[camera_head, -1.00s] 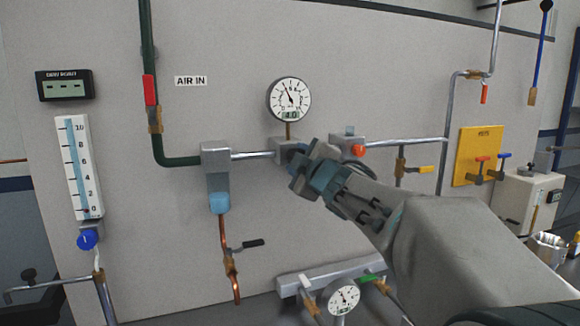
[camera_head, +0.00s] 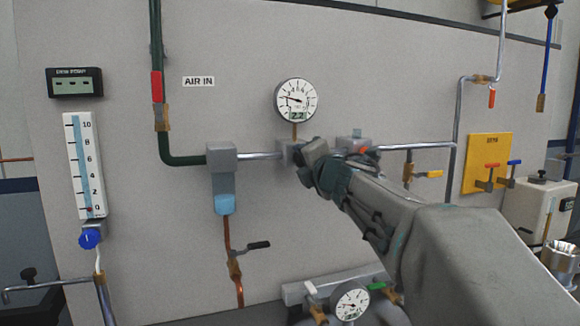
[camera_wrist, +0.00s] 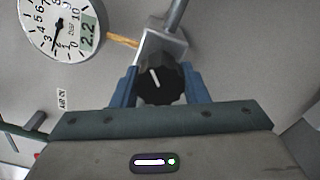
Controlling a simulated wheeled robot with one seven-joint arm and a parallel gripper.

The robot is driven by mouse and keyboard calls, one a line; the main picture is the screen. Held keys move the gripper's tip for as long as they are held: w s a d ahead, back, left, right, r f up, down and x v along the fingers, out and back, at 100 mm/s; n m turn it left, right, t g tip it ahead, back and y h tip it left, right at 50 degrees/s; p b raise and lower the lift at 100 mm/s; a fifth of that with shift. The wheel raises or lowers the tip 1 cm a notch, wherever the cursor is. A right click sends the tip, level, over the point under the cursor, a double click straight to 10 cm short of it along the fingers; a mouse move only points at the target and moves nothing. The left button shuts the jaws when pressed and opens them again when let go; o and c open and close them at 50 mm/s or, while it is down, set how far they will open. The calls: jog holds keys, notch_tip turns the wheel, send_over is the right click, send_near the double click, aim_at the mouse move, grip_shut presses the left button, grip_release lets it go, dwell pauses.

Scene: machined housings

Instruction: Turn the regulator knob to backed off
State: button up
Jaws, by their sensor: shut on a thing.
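The black regulator knob (camera_wrist: 160,82) with a white pointer line sits on a grey regulator body (camera_wrist: 165,45) in the wrist view. My gripper (camera_wrist: 160,88) is shut on the knob, one blue finger on each side of it. In the head view my gripper (camera_head: 318,165) hides the knob, and the regulator body (camera_head: 289,151) shows beside it on the pipe. The round gauge (camera_head: 296,100) above it reads 2.2 on its digital strip. The gauge also shows in the wrist view (camera_wrist: 60,22), again with 2.2.
A grey block with a red button (camera_head: 366,149) is just right of my gripper. A filter with a blue bowl (camera_head: 224,204) hangs to the left. A yellow-handled valve (camera_head: 430,174) and a lower gauge (camera_head: 350,302) are near my arm.

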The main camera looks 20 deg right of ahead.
jog(key=n+b, duration=0.2)
jog(key=n, duration=0.3)
jog(key=shift+f+n, duration=0.15)
jog(key=shift+n, duration=0.15)
jog(key=shift+n+b, duration=0.75)
jog(key=shift+n, duration=1.35)
jog(key=o, duration=1)
jog(key=shift+c, duration=0.2)
